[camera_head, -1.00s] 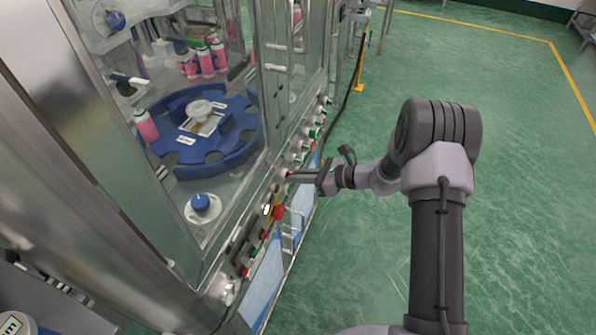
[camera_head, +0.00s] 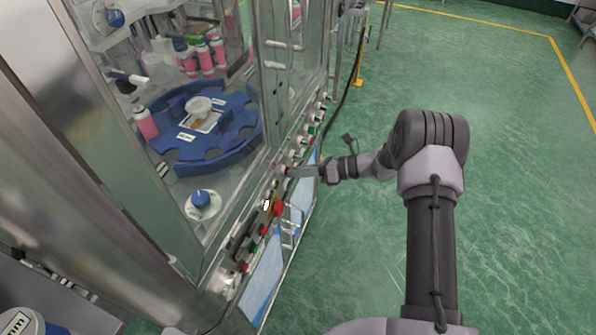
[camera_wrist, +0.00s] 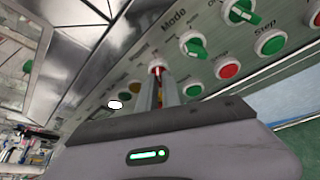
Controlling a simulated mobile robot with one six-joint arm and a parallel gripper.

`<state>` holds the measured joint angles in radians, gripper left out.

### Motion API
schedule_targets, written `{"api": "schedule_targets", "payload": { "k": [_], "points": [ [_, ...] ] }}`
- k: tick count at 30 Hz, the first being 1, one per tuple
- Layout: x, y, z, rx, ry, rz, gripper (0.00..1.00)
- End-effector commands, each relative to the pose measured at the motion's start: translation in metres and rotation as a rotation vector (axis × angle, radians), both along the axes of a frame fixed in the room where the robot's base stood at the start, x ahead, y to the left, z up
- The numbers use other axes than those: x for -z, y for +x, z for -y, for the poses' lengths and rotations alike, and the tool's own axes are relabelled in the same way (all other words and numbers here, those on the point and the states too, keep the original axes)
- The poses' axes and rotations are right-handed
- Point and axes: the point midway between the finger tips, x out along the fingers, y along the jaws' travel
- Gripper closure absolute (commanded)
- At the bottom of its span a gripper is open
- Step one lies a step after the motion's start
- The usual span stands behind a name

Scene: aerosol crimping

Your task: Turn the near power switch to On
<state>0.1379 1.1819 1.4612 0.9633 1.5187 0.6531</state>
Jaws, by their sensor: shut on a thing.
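My gripper (camera_head: 288,171) reaches from the right to the control panel (camera_wrist: 215,55) on the machine's front edge. In the wrist view its two fingers (camera_wrist: 158,80) are shut on a small red switch knob (camera_wrist: 157,69), which seems to be the near power switch. The fingers hide most of the knob and its marks, so I cannot read whether it stands at On or Off. In the head view my gripper hides the knob.
Green knobs (camera_wrist: 195,44) under a "Mode" label, a second green knob (camera_wrist: 242,12) and a red button (camera_wrist: 227,68) sit close by on the panel. A red emergency-type button (camera_head: 278,209) is nearer. The green floor (camera_head: 520,200) to the right is clear.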

Motion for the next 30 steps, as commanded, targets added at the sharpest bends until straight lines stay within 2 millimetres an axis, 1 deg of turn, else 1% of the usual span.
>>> {"api": "schedule_targets", "payload": {
  "k": [9, 10, 12, 13, 20, 23, 26, 29, 30],
  "points": [
    [0.000, 0.000, 0.000, 0.001, 0.001, -0.003, 1.00],
    [0.000, 0.000, 0.000, 0.001, 0.001, -0.003, 0.86],
    [0.000, 0.000, 0.000, 0.001, 0.001, -0.002, 0.72],
    [0.000, 0.000, 0.000, 0.001, 0.001, -0.002, 0.70],
    [0.000, 0.000, 0.000, 0.001, 0.001, -0.001, 0.70],
    [-0.002, 0.000, 0.003, 0.002, 0.000, 0.000, 0.70],
    [-0.007, -0.001, 0.016, 0.003, -0.001, 0.000, 0.70],
    [-0.018, -0.005, 0.042, 0.005, 0.000, 0.000, 0.70],
    [-0.023, -0.006, 0.054, 0.006, 0.001, -0.001, 0.70]
  ]
}}
